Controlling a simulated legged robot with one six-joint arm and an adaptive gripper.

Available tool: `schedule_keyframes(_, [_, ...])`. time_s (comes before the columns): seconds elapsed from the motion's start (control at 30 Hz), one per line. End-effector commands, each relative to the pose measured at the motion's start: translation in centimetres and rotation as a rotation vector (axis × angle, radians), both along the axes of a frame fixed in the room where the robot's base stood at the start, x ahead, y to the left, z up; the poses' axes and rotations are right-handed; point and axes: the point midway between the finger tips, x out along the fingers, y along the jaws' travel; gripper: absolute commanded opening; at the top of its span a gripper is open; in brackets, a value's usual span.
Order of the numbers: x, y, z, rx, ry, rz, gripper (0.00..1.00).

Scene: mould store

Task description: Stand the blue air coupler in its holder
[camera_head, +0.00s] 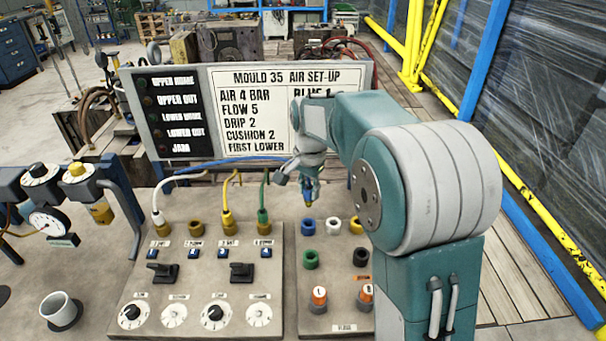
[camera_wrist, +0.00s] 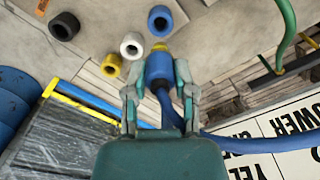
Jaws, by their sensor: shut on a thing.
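The blue air coupler (camera_wrist: 158,68) has a yellow tip and a blue hose (camera_wrist: 230,143) trailing from its back. My gripper (camera_wrist: 160,76) is shut around the coupler's blue body. In the head view, my gripper (camera_head: 308,183) holds the coupler (camera_head: 309,197) tip down, above the back of the right-hand plate. A blue ring holder (camera_head: 307,225) stands just below it in that view, empty. In the wrist view this blue ring (camera_wrist: 160,20) lies beyond the yellow tip, with a gap between them. The fingers partly hide the coupler's sides.
Beside the blue ring are a white ring (camera_head: 333,224) and a yellow ring (camera_head: 355,226); green (camera_head: 309,259) and black (camera_head: 361,257) rings stand nearer. The left panel has upright white, yellow (camera_head: 228,217) and green hoses. A sign board (camera_head: 250,115) stands behind.

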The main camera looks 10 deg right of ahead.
Motion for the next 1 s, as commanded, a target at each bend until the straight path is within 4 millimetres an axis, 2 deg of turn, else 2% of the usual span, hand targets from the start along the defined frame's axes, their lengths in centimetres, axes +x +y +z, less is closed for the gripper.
schedule_keyframes(0.23, [0.0,0.0,-0.6,0.000,0.000,0.000,0.00])
schedule_keyframes(0.7, [0.0,0.0,-4.5,0.000,0.001,0.001,0.00])
schedule_keyframes(1.0, [0.0,0.0,-5.8,0.001,-0.001,0.000,0.00])
